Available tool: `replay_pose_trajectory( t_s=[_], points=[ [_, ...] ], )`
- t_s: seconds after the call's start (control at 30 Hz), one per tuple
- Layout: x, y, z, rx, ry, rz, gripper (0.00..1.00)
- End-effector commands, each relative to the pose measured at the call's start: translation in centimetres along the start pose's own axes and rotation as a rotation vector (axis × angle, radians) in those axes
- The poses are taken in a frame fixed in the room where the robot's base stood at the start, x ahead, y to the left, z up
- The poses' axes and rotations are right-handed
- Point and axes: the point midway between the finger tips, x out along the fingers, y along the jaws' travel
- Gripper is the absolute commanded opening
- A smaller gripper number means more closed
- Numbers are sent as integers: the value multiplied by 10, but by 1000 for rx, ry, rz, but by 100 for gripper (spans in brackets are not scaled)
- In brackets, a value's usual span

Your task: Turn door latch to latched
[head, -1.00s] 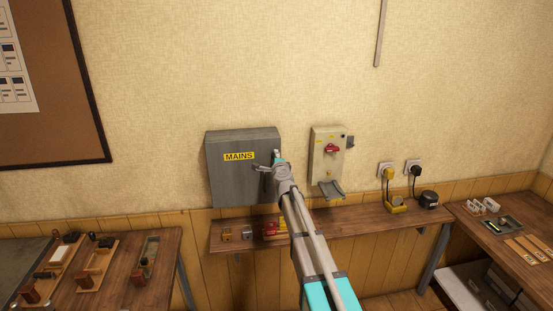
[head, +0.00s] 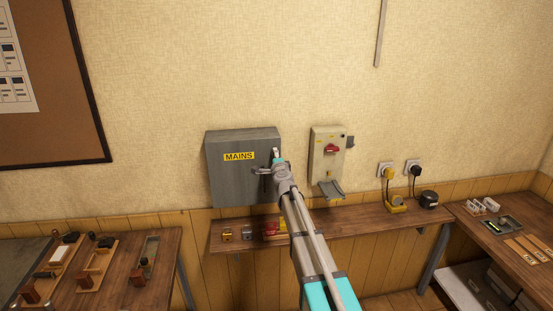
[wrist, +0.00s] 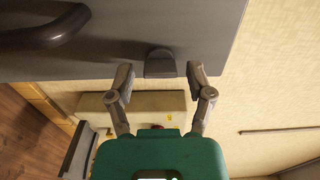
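A grey metal box marked MAINS (head: 222,178) hangs on the wall, with its door shut as far as I can see. In the wrist view a small dark grey latch knob (wrist: 160,64) stands on the grey door (wrist: 200,30) near its edge. My gripper (wrist: 161,78) is open, with one finger on each side of the knob. A gap shows between each finger and the knob. In the head view my gripper (head: 262,170) is at the right part of the box front and hides the latch.
A dark curved handle (wrist: 48,28) is on the door in the wrist view. A switch box with a red knob (head: 331,149) hangs to the right. A wooden shelf (head: 360,224) with small items runs below.

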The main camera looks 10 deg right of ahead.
Motion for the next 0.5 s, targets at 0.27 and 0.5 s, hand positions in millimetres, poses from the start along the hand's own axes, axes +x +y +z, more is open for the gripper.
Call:
replay_pose_trajectory(
  t_s=[0.27,0.5],
  points=[
    [0,0,0,1,1,0,77],
    [-5,0,0,1,1,0,77]
  ],
)
